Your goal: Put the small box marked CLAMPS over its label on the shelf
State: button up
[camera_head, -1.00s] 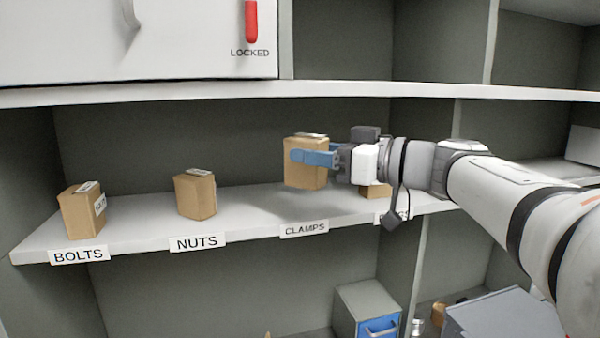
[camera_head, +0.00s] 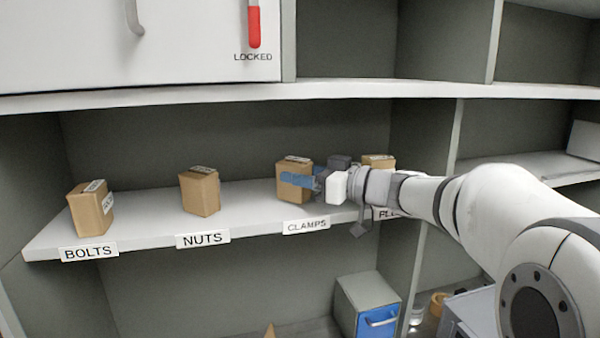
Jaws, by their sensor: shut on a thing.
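A small brown box (camera_head: 294,173) is on the shelf (camera_head: 150,210), behind and above the CLAMPS label (camera_head: 306,225) on the shelf's front edge. My gripper (camera_head: 297,180) reaches in from the right, its blue fingers shut on this box. The box looks upright and at shelf height; I cannot tell if its bottom fully touches the shelf. The print on its top tag is too small to read.
Brown boxes stand behind the BOLTS label (camera_head: 89,251) and the NUTS label (camera_head: 203,238). Another box (camera_head: 378,161) stands right of my gripper, partly hidden by my arm. A white cabinet door marked LOCKED (camera_head: 190,40) is above. Shelf between boxes is clear.

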jog(key=shift+w, duration=0.1)
jog(key=shift+f, duration=0.1)
jog(key=shift+f, duration=0.15)
jog(key=o, duration=1.2)
jog(key=shift+r, duration=0.2)
jog(key=b+v, duration=0.3)
jog(key=v, duration=0.9)
